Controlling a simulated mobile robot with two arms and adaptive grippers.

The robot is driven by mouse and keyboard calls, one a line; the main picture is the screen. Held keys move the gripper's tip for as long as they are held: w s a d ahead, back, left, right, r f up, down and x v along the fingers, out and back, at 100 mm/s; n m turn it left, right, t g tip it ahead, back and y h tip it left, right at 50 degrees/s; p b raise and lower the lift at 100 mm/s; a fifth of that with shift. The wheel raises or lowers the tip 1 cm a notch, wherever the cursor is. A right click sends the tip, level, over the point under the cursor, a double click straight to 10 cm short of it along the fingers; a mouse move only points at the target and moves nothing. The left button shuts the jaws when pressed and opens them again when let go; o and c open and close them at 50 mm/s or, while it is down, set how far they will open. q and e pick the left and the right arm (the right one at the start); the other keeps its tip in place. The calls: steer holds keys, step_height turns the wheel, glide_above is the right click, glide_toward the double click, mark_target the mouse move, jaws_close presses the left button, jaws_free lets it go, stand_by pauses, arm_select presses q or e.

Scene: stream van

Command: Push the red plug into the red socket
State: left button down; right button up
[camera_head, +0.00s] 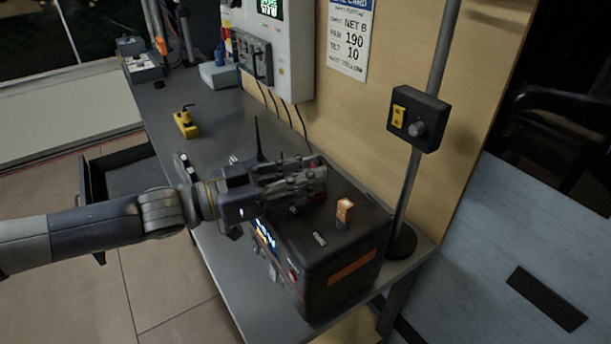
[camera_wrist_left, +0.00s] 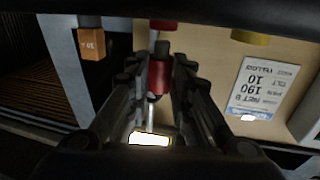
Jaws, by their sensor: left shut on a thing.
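My left gripper (camera_head: 318,181) reaches in from the left over the top of a black box (camera_head: 345,255). Its fingers are shut on the red plug, whose red body (camera_wrist_left: 160,77) shows between the fingertips in the left wrist view. In the head view the fingers cover most of the plug, and only bits of red show at their tips. Another red part (camera_wrist_left: 163,25) lies just beyond the plug in the left wrist view, in line with it. It may be the red socket, but I cannot tell whether the two touch. My right gripper is not in view.
An orange-topped piece (camera_head: 344,210) stands on the box near the gripper. A pole with a switch box (camera_head: 417,118) rises behind it. A yellow block (camera_head: 186,124) sits on the grey counter (camera_head: 165,97). A wall panel (camera_head: 290,45) with cables hangs at the back.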

mark_target(305, 203)
arm_select(q)
steer(key=shift+b, duration=0.5)
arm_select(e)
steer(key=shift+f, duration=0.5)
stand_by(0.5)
arm_select(q)
steer(key=shift+f, duration=0.2)
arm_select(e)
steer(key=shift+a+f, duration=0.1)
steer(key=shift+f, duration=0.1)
arm_select(q)
steer(key=shift+f+b, duration=0.2)
steer(key=shift+b, duration=0.2)
steer(key=shift+f+b, duration=0.3)
steer(key=shift+b, duration=0.05)
steer(key=shift+f+b, duration=0.45)
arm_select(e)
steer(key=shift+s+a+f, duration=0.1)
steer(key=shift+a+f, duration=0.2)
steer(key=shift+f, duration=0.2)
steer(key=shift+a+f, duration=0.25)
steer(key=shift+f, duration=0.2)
arm_select(q)
steer(key=shift+s+f, duration=0.1)
steer(key=shift+f, duration=0.2)
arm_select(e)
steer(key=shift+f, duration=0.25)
